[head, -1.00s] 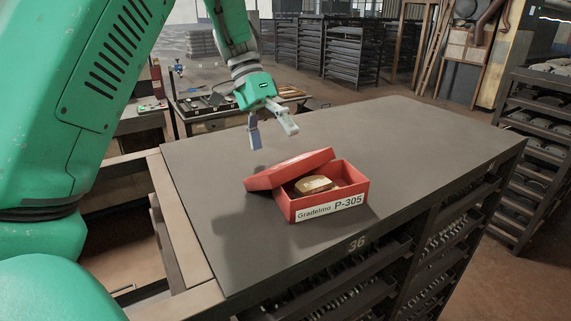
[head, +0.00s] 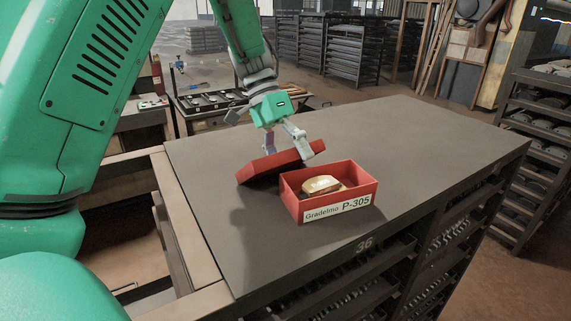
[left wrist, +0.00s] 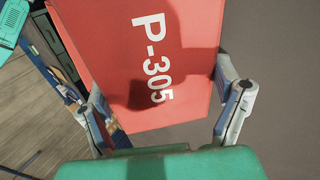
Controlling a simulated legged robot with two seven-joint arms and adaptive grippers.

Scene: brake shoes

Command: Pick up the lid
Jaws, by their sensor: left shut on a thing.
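The red lid (head: 284,161) is tilted behind and to the left of the red box (head: 340,207) in the head view. My left gripper (head: 290,150) is shut on the lid, with a finger at either side. In the left wrist view the lid (left wrist: 185,60) shows its top with "P-305" printed on it, between the two fingers of my left gripper (left wrist: 165,105). The box stands open on the table, labelled "Gradelmo P-305", with a brownish brake part (head: 322,185) inside. My right gripper is not in view.
The dark table top (head: 420,140) is clear to the right and behind the box. Its front edge, with shelves (head: 400,260) below, is close to the box. A side table (head: 205,108) with tools stands behind.

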